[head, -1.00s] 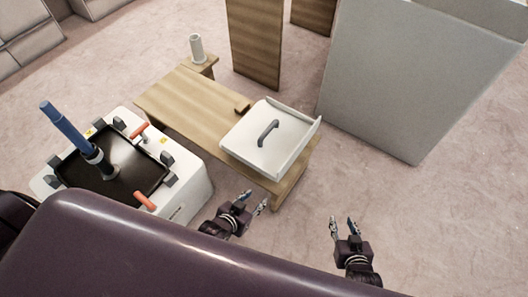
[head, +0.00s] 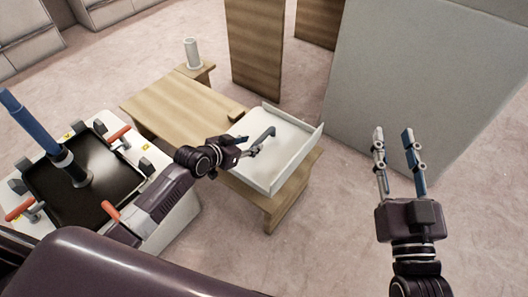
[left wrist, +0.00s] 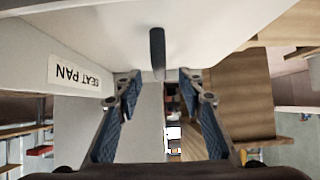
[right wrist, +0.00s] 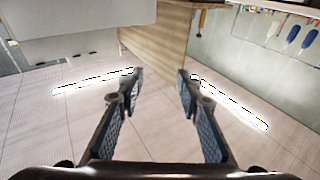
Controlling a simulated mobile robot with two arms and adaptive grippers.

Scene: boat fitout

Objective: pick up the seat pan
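The seat pan (head: 291,151) is a shallow white tray with a dark grey handle (head: 268,134), lying on the near right end of a wooden bench (head: 165,105). In the left wrist view its label reads SEAT PAN (left wrist: 80,73), and the handle (left wrist: 157,48) points down between the fingertips. My left gripper (head: 248,152) is at the near end of the handle, its fingers open on either side and apart from it. The left gripper (left wrist: 160,80) looks empty. My right gripper (head: 393,137) is open and empty, over the floor right of the bench; its fingers also show in the right wrist view (right wrist: 160,76).
A small wood block (head: 236,116) lies beside the pan. A white unit with a black tray (head: 98,187) and blue post (head: 35,125) is at left. A large grey panel (head: 410,85) stands behind right.

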